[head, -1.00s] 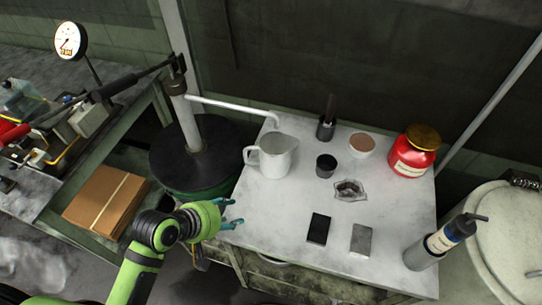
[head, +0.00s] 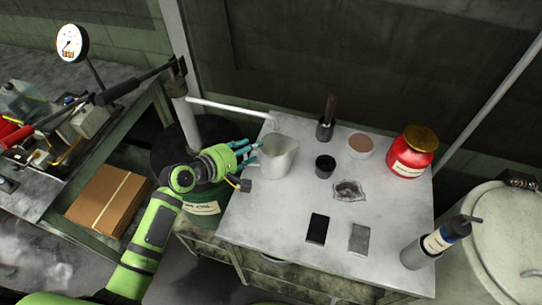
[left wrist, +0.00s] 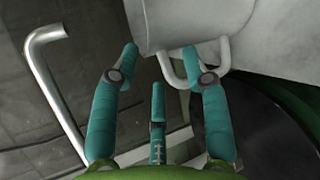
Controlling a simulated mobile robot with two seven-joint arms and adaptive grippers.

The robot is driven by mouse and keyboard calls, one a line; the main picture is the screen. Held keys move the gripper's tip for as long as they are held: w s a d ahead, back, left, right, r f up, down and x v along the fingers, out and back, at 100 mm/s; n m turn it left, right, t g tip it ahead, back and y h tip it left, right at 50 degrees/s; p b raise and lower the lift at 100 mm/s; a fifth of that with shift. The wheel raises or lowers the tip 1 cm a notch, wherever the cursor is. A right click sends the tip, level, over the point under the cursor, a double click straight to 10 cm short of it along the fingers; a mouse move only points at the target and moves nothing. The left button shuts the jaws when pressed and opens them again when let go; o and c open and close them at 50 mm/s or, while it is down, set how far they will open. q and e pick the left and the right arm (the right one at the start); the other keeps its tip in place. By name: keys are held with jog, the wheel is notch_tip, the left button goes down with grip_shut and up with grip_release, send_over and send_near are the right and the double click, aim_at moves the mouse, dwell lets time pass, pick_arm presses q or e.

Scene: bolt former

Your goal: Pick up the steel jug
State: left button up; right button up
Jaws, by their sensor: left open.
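The steel jug (head: 278,158) stands upright at the left end of the white-topped table (head: 270,222). In the left wrist view the jug (left wrist: 190,22) fills the top, with its looped handle (left wrist: 192,68) toward my fingers. My left gripper (head: 246,158) is at the jug's left side, by the handle. In the left wrist view its teal fingers (left wrist: 165,65) are spread open around the handle area. Nothing is held. Whether a fingertip touches the jug, I cannot tell. In the head view the handle is mostly hidden behind my fingers. My right gripper is not in view.
A bent pipe (head: 230,108) runs behind the jug. A small dark cup (head: 325,166), a bowl (head: 360,146), a red jar (head: 412,152), a dark pot with a handle (head: 326,128) and flat blocks (head: 318,229) stand to the right. A drum (head: 205,207) is at the left.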

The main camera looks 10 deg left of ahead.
pick_arm(q)
jog(key=shift+w+d+f, duration=0.15)
jog(key=shift+w+d, duration=0.1)
jog(key=shift+c, duration=0.4)
grip_shut()
jog(key=shift+s, duration=0.1)
